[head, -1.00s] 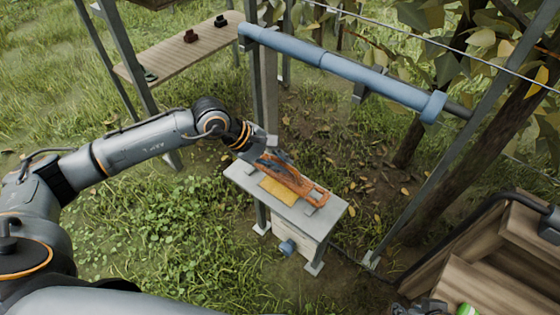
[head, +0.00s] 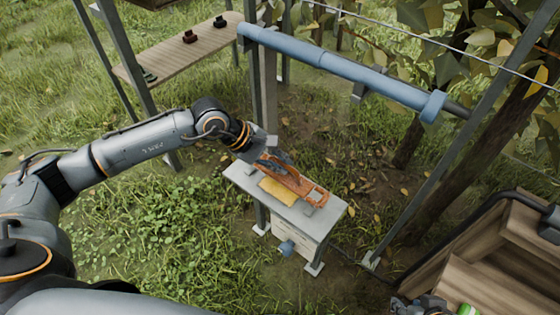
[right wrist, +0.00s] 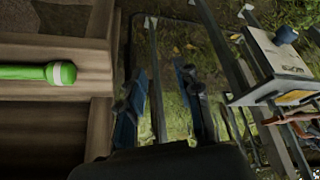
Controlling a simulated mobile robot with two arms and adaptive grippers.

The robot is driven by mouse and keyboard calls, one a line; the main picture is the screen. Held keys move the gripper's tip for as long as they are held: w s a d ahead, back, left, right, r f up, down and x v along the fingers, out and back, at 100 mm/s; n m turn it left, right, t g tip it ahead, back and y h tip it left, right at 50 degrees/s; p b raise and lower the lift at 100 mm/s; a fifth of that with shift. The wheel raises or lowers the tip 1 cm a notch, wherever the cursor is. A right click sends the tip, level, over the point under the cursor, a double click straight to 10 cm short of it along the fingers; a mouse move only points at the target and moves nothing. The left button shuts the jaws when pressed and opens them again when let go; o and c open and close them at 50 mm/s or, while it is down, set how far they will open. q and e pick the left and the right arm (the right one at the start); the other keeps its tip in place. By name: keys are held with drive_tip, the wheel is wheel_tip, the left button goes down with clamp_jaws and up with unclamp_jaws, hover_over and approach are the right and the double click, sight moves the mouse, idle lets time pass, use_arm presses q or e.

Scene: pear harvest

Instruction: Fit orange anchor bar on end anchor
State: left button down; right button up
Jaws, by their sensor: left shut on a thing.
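The orange anchor bar (head: 306,187) is a long flat frame at the grey stand (head: 238,178), above or on its top beside a yellow patch (head: 277,191). I cannot tell whether it touches the top. My left gripper (head: 277,163) is shut on the bar's far-left part, and its dark fingers hide some of it. Part of the bar shows in the right wrist view (right wrist: 288,118). I cannot tell for certain which part is the end anchor. My right gripper (right wrist: 160,100) is open and empty, its fingers apart; it also shows at the head view's bottom edge (head: 420,306).
A wooden crate (head: 490,272) stands at the lower right, with a green object (right wrist: 60,73) by it. A blue pipe (head: 340,68) crosses above and behind the stand. A wooden shelf (head: 165,57) holds small dark parts. A blue knob (head: 286,247) sits on the stand's front.

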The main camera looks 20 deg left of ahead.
drive_tip(key=shift+w+a+r+t, duration=0.15)
drive_tip(key=shift+w+t, duration=0.15)
drive_tip(key=shift+w, duration=0.2)
drive_tip(key=shift+w+a+r+t, duration=0.2)
drive_tip(key=shift+w+t, duration=0.1)
drive_tip(key=shift+w, duration=0.25)
drive_tip(key=shift+w+r, duration=0.1)
drive_tip(key=shift+w, duration=0.05)
idle(0.7)
use_arm(q)
drive_tip(key=shift+f+b, duration=0.25)
drive_tip(key=shift+b, duration=0.2)
drive_tip(key=shift+f+b, duration=0.8)
drive_tip(key=shift+f, duration=0.1)
use_arm(e)
drive_tip(key=w+a+r+t+y, duration=0.2)
drive_tip(key=w+a+r+t, duration=0.1)
drive_tip(key=w+r+t, duration=0.3)
drive_tip(key=shift+w+r, duration=0.2)
drive_tip(key=shift+w, duration=0.9)
idle(0.6)
drive_tip(key=shift+w+a+r+t, duration=0.3)
drive_tip(key=shift+w+r+t, duration=0.2)
drive_tip(key=shift+r, duration=0.15)
idle(0.6)
